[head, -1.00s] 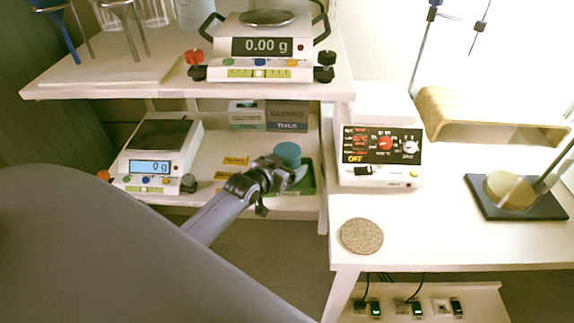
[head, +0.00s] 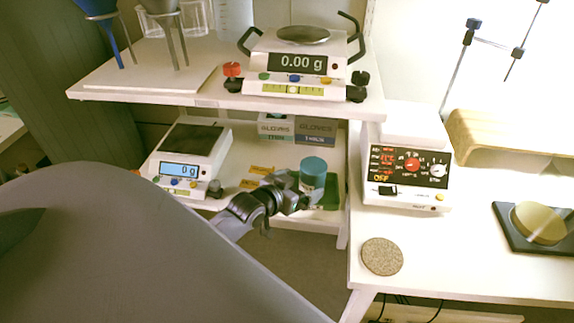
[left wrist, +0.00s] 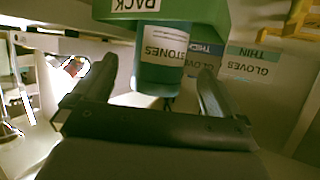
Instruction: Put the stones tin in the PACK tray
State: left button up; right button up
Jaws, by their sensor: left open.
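The stones tin (head: 313,171) is a teal cylinder on the lower shelf. It stands upright at the green PACK tray (head: 331,196), and in the left wrist view the tin (left wrist: 160,62) shows its STONES label. The tray (left wrist: 195,12) with its PACK label is at the top of that inverted view, against the tin's base, so the tin appears to stand in it. My left gripper (head: 303,196) is open, just in front of the tin. Its fingers show to either side of the tin, with gaps. My right gripper is not in view.
Glove boxes (head: 315,130) stand behind the tin. A small scale (head: 190,160) is left on the same shelf. The upper shelf (head: 225,98) overhangs the area and holds another scale (head: 292,64). A hotplate-like device (head: 408,165) and a cork disc (head: 382,257) are on the right table.

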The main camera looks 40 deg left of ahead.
pick_arm(q)
jog(key=v, duration=0.5)
jog(key=s+d+f+m+g+h, duration=0.1)
jog(key=s+d+f, duration=0.4)
jog(key=s+d, duration=0.2)
jog(key=s+d+f+m+g+h, duration=0.1)
jog(key=s+d+f+g, duration=0.1)
jog(key=s+d+f, duration=0.3)
jog(key=s+d, duration=0.1)
jog(key=s, duration=0.3)
jog(key=shift+d, duration=0.4)
